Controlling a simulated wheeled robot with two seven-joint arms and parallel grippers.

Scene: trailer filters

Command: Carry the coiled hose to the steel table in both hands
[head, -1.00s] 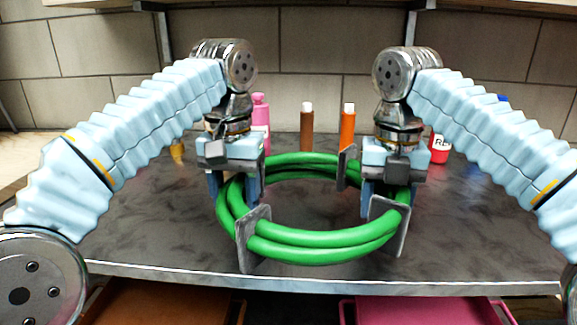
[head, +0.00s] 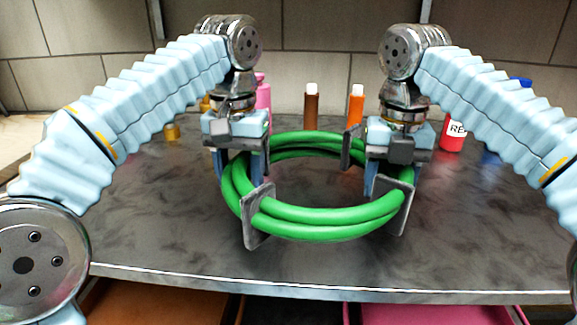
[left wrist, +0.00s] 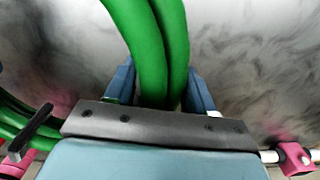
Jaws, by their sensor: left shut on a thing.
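The green coiled hose (head: 330,223) is held level between my two grippers, over the dark steel table (head: 330,267). My left gripper (head: 240,180) is shut on the left side of the coil. In the left wrist view the green hose strands (left wrist: 150,45) run between its fingers. My right gripper (head: 385,185) is at the right side of the coil with its fingers around the hose; its grip is partly hidden by its plates. Whether the coil touches the tabletop is hard to tell.
Along the back of the table stand a pink bottle (head: 263,100), a brown bottle (head: 311,108), an orange bottle (head: 355,107) and a red labelled container (head: 452,135). An orange bin (head: 150,303) and a pink bin (head: 420,314) sit below the front edge. The table's front middle is clear.

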